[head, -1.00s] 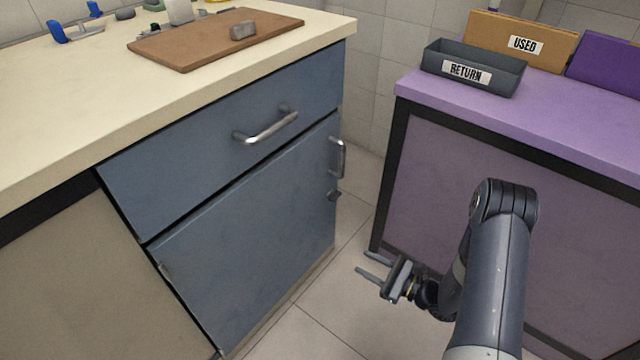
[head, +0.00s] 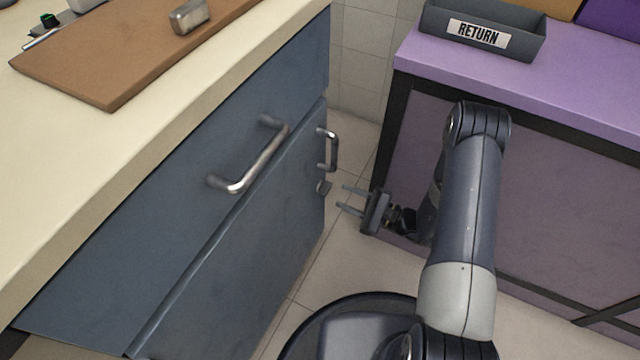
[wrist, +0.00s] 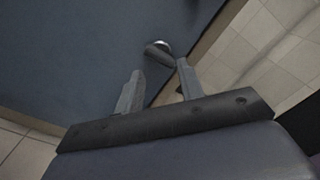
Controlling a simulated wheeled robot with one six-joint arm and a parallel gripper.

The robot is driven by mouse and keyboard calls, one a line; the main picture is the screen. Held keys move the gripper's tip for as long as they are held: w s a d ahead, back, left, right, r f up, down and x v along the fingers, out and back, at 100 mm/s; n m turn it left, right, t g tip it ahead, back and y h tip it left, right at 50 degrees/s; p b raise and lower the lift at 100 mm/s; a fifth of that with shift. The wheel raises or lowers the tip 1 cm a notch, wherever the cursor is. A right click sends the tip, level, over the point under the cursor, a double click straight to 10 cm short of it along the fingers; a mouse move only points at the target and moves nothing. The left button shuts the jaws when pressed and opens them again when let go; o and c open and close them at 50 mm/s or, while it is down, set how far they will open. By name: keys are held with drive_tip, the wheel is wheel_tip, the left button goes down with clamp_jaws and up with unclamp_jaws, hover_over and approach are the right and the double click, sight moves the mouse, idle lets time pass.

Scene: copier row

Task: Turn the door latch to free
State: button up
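A drawer with a bar handle (head: 255,160) sits above the door. The cream counter (head: 150,135) holds a brown board (head: 110,70) with a metal block (head: 189,16). A purple table (head: 570,95) with a RETURN tray (head: 480,35) stands right. Tiled floor (head: 345,262) lies between.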

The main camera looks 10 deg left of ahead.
sight(329, 190)
drive_tip(key=n, duration=0.8)
drive_tip(key=shift+n, duration=0.4)
drive_tip(key=shift+b+x, duration=0.7)
drive_tip(key=shift+x, duration=2)
drive_tip(key=shift+a, duration=0.25)
drive_tip(key=shift+d+b, duration=0.2)
drive_tip(key=shift+b, duration=0.25)
clamp_jaws()
drive_tip(key=shift+m, duration=1.1)
